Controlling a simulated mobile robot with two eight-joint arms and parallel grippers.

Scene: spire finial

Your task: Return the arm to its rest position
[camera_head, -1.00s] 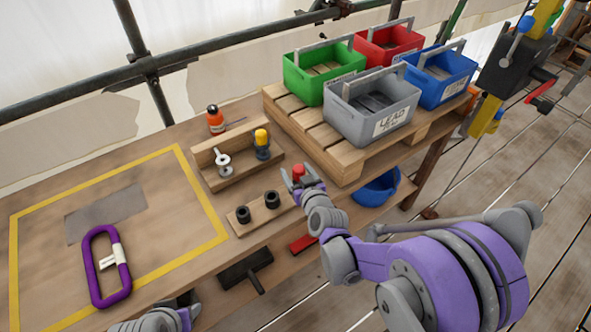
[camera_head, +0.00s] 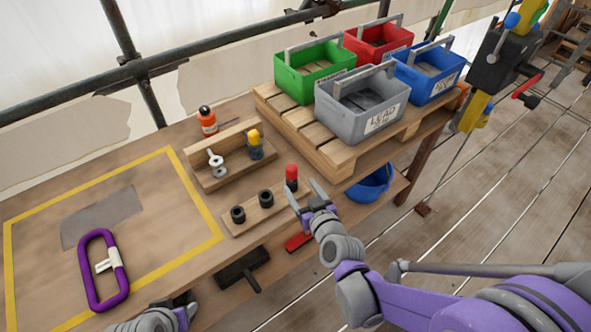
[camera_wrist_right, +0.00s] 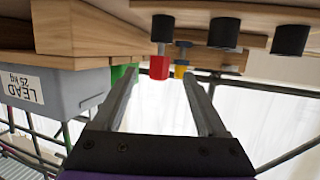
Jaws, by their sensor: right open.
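My right gripper (camera_head: 304,192) is open and empty at the bench's front edge, just right of a red-topped peg (camera_head: 291,172). The peg stands upright in a wooden block (camera_head: 252,214), beside two black cylinders (camera_head: 265,198). In the right wrist view the picture is upside down. There the two fingers of my right gripper (camera_wrist_right: 160,78) are spread, with the red top (camera_wrist_right: 159,67) beyond them and nothing between them. My left gripper (camera_head: 180,306) is low at the bottom edge; its fingers are mostly hidden.
A pallet (camera_head: 345,156) carries green, red, blue and grey (camera_head: 355,108) crates. A wooden rack (camera_head: 225,170) holds a silver piece and a yellow-topped piece (camera_head: 254,138). A purple ring (camera_head: 84,272) lies on the left. A blue bowl (camera_head: 368,187) sits below the pallet.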

